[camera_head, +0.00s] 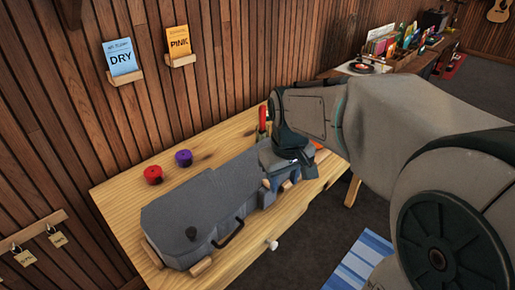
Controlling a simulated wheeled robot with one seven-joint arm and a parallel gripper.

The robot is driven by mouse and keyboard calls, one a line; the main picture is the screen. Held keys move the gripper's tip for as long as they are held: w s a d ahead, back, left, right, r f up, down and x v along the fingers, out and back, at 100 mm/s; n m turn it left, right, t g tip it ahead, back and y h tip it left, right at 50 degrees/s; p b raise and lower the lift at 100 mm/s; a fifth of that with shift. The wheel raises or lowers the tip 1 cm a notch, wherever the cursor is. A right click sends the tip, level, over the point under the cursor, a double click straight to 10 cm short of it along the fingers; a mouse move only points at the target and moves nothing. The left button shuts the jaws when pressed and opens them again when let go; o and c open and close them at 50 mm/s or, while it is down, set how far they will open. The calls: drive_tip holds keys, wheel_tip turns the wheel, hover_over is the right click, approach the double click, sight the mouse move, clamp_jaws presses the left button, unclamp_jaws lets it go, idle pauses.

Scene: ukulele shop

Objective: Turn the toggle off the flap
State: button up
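A grey instrument case (217,205) lies on wooden blocks on the wooden bench (118,190). A small dark round piece (191,233) sits on top of its wide end; I cannot tell whether it is the toggle. A black handle (229,235) is on the case's front side. My gripper (278,184) is at the narrow right end of the case, low over it or touching it. My wrist covers much of that end, and no flap or toggle can be made out there. The fingers are too small and hidden to tell whether they are open or shut.
A red round tin (153,174) and a purple one (184,158) stand behind the case. A red and green object (263,122) stands behind my gripper. The plank wall holds card shelves. A white knob (272,244) is on the bench front. The bench's left end is clear.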

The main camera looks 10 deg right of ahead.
drive_tip(key=w+n+g+p, duration=0.1)
drive_tip(key=w+n+p, duration=0.1)
drive_tip(key=w, duration=0.8)
drive_tip(key=n, duration=0.2)
hover_over(268, 184)
wheel_tip(268, 184, down, 2)
drive_tip(key=shift+g, duration=0.4)
drive_tip(key=f, duration=0.4)
drive_tip(key=f+p, duration=0.1)
drive_tip(key=f, duration=0.4)
drive_tip(key=w+f+p, duration=0.1)
drive_tip(key=f, duration=0.4)
drive_tip(key=shift+d, duration=0.15)
clamp_jaws()
